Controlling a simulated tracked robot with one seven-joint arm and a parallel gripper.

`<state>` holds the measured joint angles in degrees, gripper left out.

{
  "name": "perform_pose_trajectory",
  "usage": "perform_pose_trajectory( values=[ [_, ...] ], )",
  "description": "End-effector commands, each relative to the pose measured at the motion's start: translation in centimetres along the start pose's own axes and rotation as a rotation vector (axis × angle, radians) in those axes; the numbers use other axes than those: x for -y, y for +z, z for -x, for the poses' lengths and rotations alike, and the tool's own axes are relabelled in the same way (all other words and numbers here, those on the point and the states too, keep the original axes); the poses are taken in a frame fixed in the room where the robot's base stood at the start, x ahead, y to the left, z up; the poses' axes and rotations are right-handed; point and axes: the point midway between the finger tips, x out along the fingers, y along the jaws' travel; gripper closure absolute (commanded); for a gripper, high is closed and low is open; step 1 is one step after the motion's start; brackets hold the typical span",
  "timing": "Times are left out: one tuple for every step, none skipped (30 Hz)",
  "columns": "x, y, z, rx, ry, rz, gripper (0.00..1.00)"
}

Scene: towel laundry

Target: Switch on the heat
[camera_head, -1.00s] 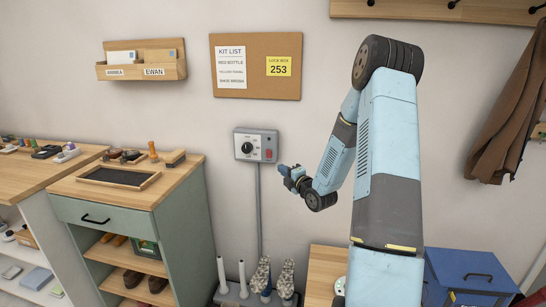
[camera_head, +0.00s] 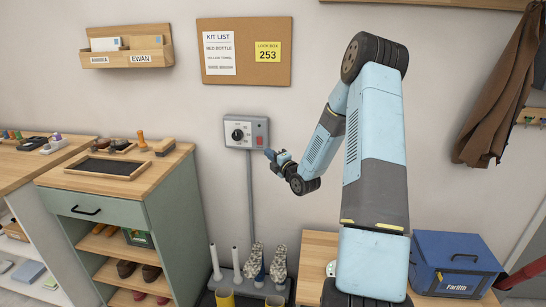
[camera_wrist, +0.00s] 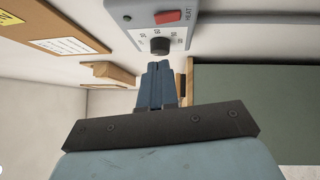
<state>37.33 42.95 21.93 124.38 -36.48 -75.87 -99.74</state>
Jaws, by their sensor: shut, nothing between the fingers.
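A grey control box (camera_head: 246,132) is fixed to the wall. It has a black round knob (camera_head: 238,134) on a white dial and a red switch (camera_head: 260,141) at its right. In the wrist view the box (camera_wrist: 124,17) is at the top, seen turned, with the knob (camera_wrist: 160,46) and the red switch (camera_wrist: 167,16) beside the word HEAT. My gripper (camera_head: 268,153) is by the box's lower right corner, apart from the knob. In the wrist view its fingers (camera_wrist: 159,66) are together and empty, just below the knob. I cannot tell the switch's position.
A cable conduit (camera_head: 250,195) runs down the wall from the box. A boot rack (camera_head: 236,283) stands beneath. A green cabinet (camera_head: 165,220) is at the left. A blue lidded box (camera_head: 440,285) is at the lower right. A cork board (camera_head: 245,75) hangs above.

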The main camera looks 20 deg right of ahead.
Motion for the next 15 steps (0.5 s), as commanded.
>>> perform_pose_trajectory(
  values=[
    [0.0,0.0,-1.0,0.000,0.001,-0.001,1.00],
    [0.0,0.0,-1.5,-0.001,0.001,-0.001,1.00],
    [0.0,0.0,-2.2,-0.001,0.002,-0.001,1.00],
    [0.0,0.0,-2.7,0.000,0.001,-0.001,1.00],
    [0.0,0.0,-3.3,0.001,0.002,-0.001,1.00],
    [0.0,0.0,-4.0,0.001,0.002,-0.002,1.00],
    [0.0,0.0,-4.5,0.000,0.001,-0.002,1.00],
    [0.0,0.0,-5.0,0.000,0.001,-0.002,1.00],
    [0.0,0.0,-5.7,0.000,0.001,-0.001,1.00],
    [0.0,0.0,-6.2,0.000,0.001,-0.001,1.00],
    [0.0,0.3,-6.6,0.002,0.001,-0.001,1.00],
    [0.0,0.9,-6.9,0.003,0.001,0.000,1.00],
    [0.1,1.2,-7.2,0.003,0.000,-0.001,1.00],
    [0.1,1.5,-7.5,0.004,0.000,-0.001,1.00],
    [0.0,1.8,-7.8,0.004,0.001,0.000,1.00]
  ],
)
